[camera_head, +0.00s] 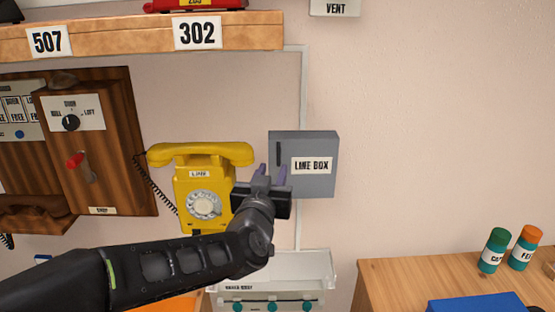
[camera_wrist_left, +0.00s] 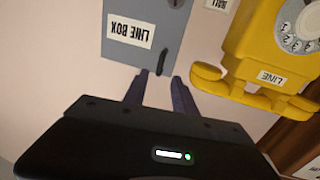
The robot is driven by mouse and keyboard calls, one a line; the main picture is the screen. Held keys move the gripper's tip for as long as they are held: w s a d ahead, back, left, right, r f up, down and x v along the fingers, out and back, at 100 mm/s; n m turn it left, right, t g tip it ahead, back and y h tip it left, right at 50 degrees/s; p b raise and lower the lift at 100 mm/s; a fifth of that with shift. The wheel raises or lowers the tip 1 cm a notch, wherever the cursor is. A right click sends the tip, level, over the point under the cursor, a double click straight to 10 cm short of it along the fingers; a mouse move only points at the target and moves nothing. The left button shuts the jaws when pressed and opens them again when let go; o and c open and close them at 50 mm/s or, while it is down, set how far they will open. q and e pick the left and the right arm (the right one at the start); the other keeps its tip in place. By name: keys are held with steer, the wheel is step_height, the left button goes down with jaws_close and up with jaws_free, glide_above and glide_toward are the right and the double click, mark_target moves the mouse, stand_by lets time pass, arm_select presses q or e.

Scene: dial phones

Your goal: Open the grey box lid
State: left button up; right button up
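The grey box (camera_head: 312,172), labelled "LINE BOX", is fixed to the wall right of the yellow phone, and its lid looks shut. A dark upright handle (camera_head: 278,154) is near the lid's left edge. My left gripper (camera_head: 272,172) is in front of the box's lower left part, fingers apart and pointing at the wall. In the left wrist view the box (camera_wrist_left: 148,46) appears upside down; the handle (camera_wrist_left: 161,57) lies just beyond and between the open fingertips (camera_wrist_left: 160,76). Nothing is between the fingers. I cannot tell whether they touch the lid. My right gripper is not in view.
The yellow dial phone (camera_head: 205,185) hangs close left of my gripper. A wooden shelf (camera_head: 130,38) runs above. A white unit with green knobs (camera_head: 272,290) is below. A wooden table (camera_head: 400,268) with bottles stands at right. The wall right of the box is bare.

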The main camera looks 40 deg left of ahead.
mark_target(278, 158)
arm_select(q)
steer(key=p+x, duration=0.1)
steer(key=x, duration=0.5)
steer(key=shift+w+a, duration=0.2)
steer(key=shift+w, duration=0.15)
steer(key=shift+c, duration=0.5)
jaws_close()
stand_by(0.6)
